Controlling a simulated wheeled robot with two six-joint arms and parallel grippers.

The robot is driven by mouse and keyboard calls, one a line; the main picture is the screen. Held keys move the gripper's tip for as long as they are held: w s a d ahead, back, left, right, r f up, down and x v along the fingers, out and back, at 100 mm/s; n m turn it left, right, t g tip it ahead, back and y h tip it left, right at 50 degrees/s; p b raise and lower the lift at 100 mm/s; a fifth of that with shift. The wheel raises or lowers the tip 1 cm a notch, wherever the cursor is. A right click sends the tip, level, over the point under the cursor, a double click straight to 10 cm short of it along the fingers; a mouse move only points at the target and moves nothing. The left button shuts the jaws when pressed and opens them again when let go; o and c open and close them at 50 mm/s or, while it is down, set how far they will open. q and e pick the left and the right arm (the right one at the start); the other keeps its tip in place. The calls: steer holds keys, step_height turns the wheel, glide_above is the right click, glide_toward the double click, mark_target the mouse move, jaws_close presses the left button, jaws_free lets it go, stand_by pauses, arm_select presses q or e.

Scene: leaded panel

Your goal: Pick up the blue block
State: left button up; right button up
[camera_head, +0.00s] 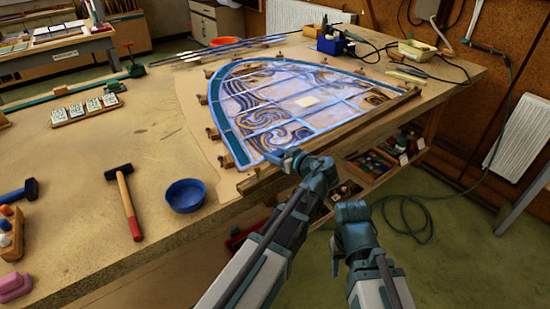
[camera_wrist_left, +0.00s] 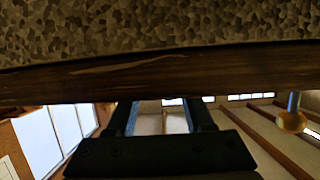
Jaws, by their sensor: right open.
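I cannot make out a clear blue block. A dark blue boxy thing (camera_head: 330,45) stands at the back right of the bench, but I cannot tell whether it is the block. My left gripper (camera_head: 288,158) is at the bench's front edge, beside the leaded panel (camera_head: 300,95). In the left wrist view its two fingers (camera_wrist_left: 165,118) are apart, with nothing visible between them; their tips are at the wooden edge. My right gripper (camera_head: 352,212) is in front of the bench, below the left one, open, its jaws hardly visible.
A blue bowl (camera_head: 186,195), a red-handled hammer (camera_head: 126,200) and a pink block (camera_head: 14,287) lie to the left on the bench (camera_head: 90,235). A drawer of coloured glass (camera_head: 375,165) is under the bench. A cable (camera_head: 410,220) loops on the floor.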

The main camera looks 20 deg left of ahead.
mark_target(276, 154)
arm_select(q)
jaws_close()
steer(key=shift+r, duration=0.1)
step_height(276, 154, up, 10)
steer(key=p, duration=1)
